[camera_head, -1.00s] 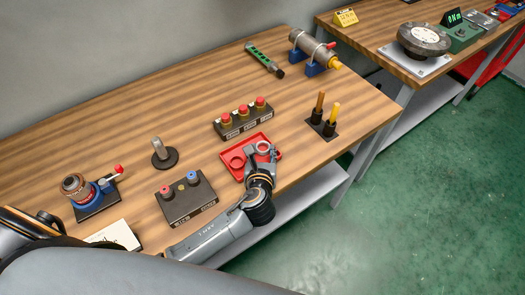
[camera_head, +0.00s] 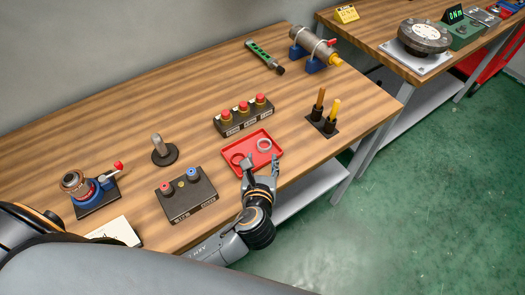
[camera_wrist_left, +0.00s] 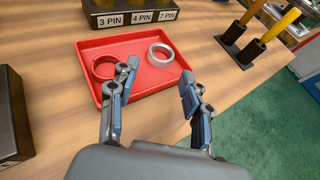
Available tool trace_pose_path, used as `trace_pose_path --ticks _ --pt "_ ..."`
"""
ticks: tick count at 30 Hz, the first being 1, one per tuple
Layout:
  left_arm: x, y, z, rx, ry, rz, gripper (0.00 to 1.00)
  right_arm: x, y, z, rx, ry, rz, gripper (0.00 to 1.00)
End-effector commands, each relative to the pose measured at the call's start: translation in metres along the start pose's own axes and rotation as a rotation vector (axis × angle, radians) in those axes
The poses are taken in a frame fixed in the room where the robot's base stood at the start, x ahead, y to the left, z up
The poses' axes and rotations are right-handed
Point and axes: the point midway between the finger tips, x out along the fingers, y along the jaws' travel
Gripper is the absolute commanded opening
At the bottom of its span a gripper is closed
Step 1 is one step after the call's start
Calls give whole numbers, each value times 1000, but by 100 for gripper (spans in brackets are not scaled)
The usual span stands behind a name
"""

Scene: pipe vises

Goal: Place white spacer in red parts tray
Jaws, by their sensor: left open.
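The white spacer (camera_head: 264,145) is a pale ring lying in the right part of the red parts tray (camera_head: 263,164). In the left wrist view the spacer (camera_wrist_left: 161,54) rests near the far right corner of the tray (camera_wrist_left: 150,83). A red ring (camera_head: 237,159) lies in the tray's left part, partly behind a finger in the wrist view (camera_wrist_left: 104,68). My left gripper (camera_head: 261,160) is open and empty at the tray's near edge. Its fingers (camera_wrist_left: 160,84) are spread apart, clear of the spacer. My right gripper is not in view.
A box with several red buttons (camera_head: 243,116) stands behind the tray. A black box with coloured knobs (camera_head: 186,196) is to its left. A holder with two upright handles (camera_head: 323,123) is to its right. Bare wood surrounds the tray.

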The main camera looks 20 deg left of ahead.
Motion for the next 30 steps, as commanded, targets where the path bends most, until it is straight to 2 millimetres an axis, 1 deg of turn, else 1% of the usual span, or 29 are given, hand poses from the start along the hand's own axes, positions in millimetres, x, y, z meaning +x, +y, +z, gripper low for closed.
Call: trace_pose_path --ticks 1,3,6,9,14,30 --pt "-12 0 -1 -1 2 -3 49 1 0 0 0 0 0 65" --pt "-25 0 -1 -1 3 -2 49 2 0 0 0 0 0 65" --pt "-39 0 -1 1 2 -1 49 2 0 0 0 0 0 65" --pt "-48 0 -1 1 1 -1 49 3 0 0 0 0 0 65" --pt "-53 0 0 0 0 0 49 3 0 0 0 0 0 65" --pt "-53 0 0 0 0 0 49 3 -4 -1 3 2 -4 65"
